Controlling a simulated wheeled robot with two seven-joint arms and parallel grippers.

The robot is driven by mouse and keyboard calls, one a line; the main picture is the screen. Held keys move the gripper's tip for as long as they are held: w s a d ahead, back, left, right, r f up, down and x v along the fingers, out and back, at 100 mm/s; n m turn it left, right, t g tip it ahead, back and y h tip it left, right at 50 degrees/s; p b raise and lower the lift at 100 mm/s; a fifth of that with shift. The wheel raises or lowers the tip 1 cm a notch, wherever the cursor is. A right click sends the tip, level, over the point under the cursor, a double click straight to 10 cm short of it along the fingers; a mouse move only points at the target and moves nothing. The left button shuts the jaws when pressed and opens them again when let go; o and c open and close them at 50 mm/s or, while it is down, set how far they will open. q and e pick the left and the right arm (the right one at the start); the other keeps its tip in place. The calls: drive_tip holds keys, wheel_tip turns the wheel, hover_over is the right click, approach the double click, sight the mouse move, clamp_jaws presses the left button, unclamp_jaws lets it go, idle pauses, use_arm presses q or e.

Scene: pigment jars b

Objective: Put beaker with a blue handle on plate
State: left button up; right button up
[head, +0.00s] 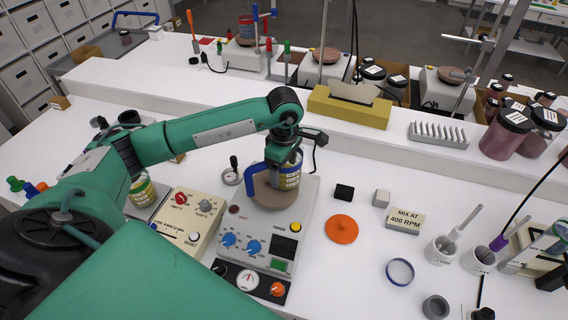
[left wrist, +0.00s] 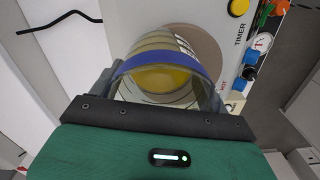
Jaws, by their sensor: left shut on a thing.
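The beaker with a blue handle (head: 289,181) is upright, with yellowish contents and a printed label. My left gripper (head: 284,160) is shut on it from above. In the left wrist view, the beaker (left wrist: 160,78) sits between the two fingers of my left gripper (left wrist: 160,92), with a blue band across it. The plate, a round brown disc (head: 266,200) on the stirrer unit, lies beneath the beaker. It also shows in the left wrist view (left wrist: 207,42). I cannot tell whether the beaker's base touches the plate. My right gripper is in neither view.
The stirrer unit (head: 243,262) has several knobs. Another beaker (head: 142,188) stands left, beside a beige control box (head: 192,222). An orange disc (head: 341,229), small blocks and a "MIX AT 400 RPM" sign (head: 405,220) lie right. A raised shelf with jars runs behind.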

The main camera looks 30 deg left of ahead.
use_arm(q)
drive_tip(key=shift+f, duration=0.15)
drive_tip(key=o, duration=1.2)
drive_tip(key=shift+c, duration=0.2)
drive_tip(key=shift+r, duration=0.35)
wheel_tip(320, 180, up, 12)
drive_tip(key=b, duration=0.5)
